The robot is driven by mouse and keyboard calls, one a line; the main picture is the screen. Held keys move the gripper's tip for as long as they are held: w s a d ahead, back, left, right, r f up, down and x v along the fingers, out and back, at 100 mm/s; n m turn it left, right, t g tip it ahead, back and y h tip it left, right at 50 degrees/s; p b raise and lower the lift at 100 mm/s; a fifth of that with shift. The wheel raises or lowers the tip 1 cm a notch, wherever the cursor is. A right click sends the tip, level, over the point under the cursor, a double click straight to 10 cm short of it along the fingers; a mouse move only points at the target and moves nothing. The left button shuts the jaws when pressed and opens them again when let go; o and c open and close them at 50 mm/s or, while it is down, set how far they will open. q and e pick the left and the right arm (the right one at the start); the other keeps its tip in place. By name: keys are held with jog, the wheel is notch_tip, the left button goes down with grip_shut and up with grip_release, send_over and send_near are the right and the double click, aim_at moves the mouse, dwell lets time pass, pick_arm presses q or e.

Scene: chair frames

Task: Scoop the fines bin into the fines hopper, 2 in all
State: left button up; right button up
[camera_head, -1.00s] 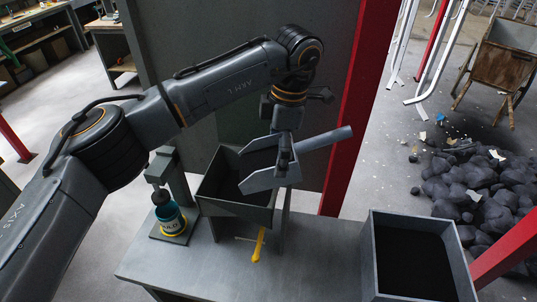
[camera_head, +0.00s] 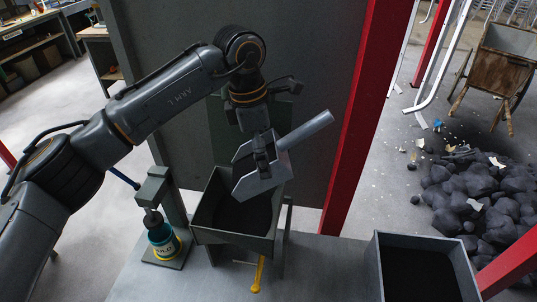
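My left gripper (camera_head: 262,147) is above the fines hopper, and its fingers look shut on a grey metal scoop. The scoop (camera_head: 262,187) has angular side walls; its handle (camera_head: 308,129) points up and to the right. The scoop tilts with its mouth down and left, over the hopper's opening. Its inside is mostly hidden. The fines hopper (camera_head: 234,238) is a grey open-topped box with dark material inside, standing on the bench. The fines bin (camera_head: 377,268) is a grey box at lower right, holding dark fines. My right gripper is out of view.
A teal and yellow bottle (camera_head: 163,240) stands under a grey stand left of the hopper. A yellow lever (camera_head: 257,274) hangs below the hopper. A red post (camera_head: 362,120) and grey panel rise behind. Dark rocks (camera_head: 475,195) lie on the floor at right. The bench between hopper and bin is clear.

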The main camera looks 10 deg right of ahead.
pick_arm(q)
jog(key=shift+a+r+h, duration=0.3)
jog(key=shift+a+h, duration=0.05)
jog(key=shift+h, duration=0.15)
jog(key=shift+a+r, duration=0.1)
jog(key=shift+a, duration=0.05)
jog(key=shift+a+r+h, duration=0.15)
jog(key=shift+a+h, duration=0.35)
jog(key=shift+h, duration=0.15)
jog(key=shift+a+r+h, duration=0.15)
jog(key=shift+a+h, duration=0.35)
jog(key=shift+h, duration=0.15)
jog(key=shift+a+r+h, duration=0.15)
jog(key=shift+a+h, duration=0.4)
jog(key=shift+h, duration=0.15)
jog(key=a+f+h+b, duration=0.5)
jog(key=a+h+b, duration=0.5)
jog(key=b, duration=1.6)
jog(key=shift+w+a+f+g+h, duration=0.2)
jog(key=shift+a+f+g+h, duration=0.15)
jog(key=shift+h, duration=1.55)
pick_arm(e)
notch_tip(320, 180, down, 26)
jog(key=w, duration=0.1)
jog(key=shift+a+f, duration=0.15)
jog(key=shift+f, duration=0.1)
